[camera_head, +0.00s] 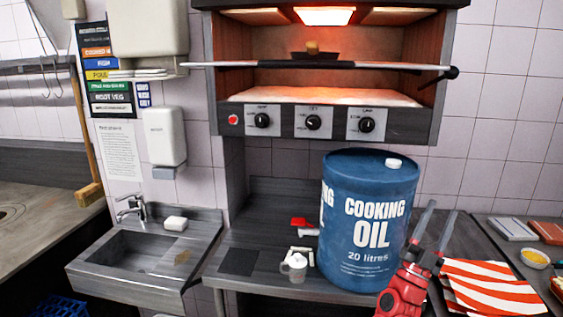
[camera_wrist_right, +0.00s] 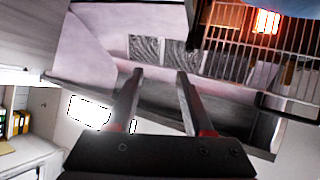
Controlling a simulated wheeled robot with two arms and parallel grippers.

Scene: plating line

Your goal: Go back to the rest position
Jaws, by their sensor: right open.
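My right gripper (camera_head: 438,232) shows at the lower right of the head view, red with two grey fingers pointing up. Its fingers are apart with nothing between them. It is in front of the counter, just right of the blue cooking oil drum (camera_head: 368,220) in the picture. In the right wrist view the open fingers (camera_wrist_right: 158,80) reach up the middle with nothing between them. My left gripper is not in the head view.
A glowing grill (camera_head: 320,121) hangs above the counter. A white mug (camera_head: 294,267) stands left of the drum. A red-and-white striped cloth (camera_head: 490,287) lies right of my gripper, near a small yellow-filled bowl (camera_head: 535,258). A sink (camera_head: 125,262) is at left.

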